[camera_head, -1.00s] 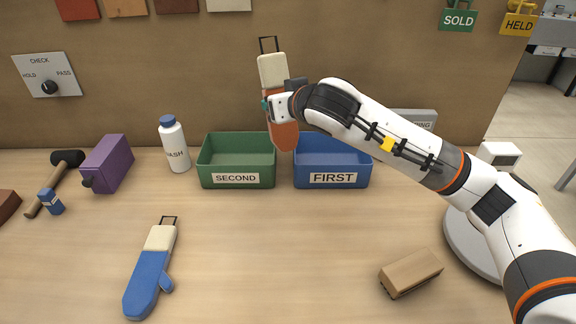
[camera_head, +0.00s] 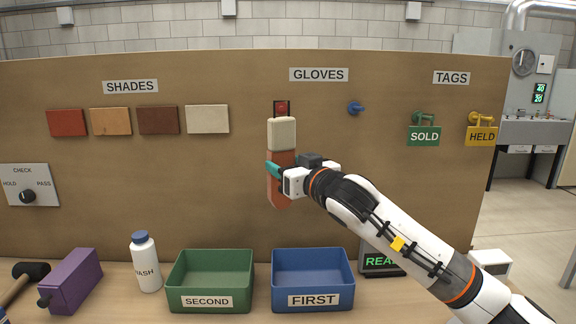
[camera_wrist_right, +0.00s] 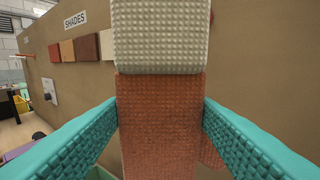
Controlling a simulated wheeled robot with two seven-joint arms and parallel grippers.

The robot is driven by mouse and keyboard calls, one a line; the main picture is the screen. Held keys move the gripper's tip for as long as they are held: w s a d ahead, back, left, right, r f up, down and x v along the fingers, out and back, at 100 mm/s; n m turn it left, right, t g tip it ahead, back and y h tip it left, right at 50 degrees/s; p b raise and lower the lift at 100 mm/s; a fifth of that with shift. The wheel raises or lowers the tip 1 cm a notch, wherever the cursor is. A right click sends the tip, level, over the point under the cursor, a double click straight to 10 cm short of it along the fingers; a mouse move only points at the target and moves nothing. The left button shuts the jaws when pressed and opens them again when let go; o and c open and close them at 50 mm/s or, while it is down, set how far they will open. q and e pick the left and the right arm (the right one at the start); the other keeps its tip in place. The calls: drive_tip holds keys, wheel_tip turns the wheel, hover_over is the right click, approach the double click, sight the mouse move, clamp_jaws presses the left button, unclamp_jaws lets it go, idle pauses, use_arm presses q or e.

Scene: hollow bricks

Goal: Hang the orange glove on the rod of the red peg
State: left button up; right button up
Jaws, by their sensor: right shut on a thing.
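The orange glove (camera_head: 281,190) has a cream cuff (camera_head: 281,134) and a dark wire loop on top. It hangs upright in front of the board, below the GLOVES sign. The red peg (camera_head: 282,107) shows inside the outline of the loop; I cannot tell whether the loop is around its rod or in front of it. My right gripper (camera_head: 279,172) is shut on the orange part, just below the cuff. In the right wrist view, teal fingers press both sides of the glove (camera_wrist_right: 160,120). My left gripper is not in view.
A blue peg (camera_head: 355,108) sticks out right of the red one. Green SOLD (camera_head: 424,136) and yellow HELD (camera_head: 481,136) tags hang further right. Below stand a green bin (camera_head: 208,302), a blue bin (camera_head: 313,300) and a white bottle (camera_head: 146,264). The board between glove and bins is clear.

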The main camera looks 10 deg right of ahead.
drive_tip(key=w+d+f+p, duration=0.1)
drive_tip(key=w+p, duration=0.1)
drive_tip(key=w, duration=0.5)
drive_tip(key=shift+w+d+f, duration=0.2)
drive_tip(key=shift+d+f, duration=0.05)
drive_tip(key=shift+f, duration=0.05)
idle(0.5)
idle(0.7)
drive_tip(key=o, duration=1.1)
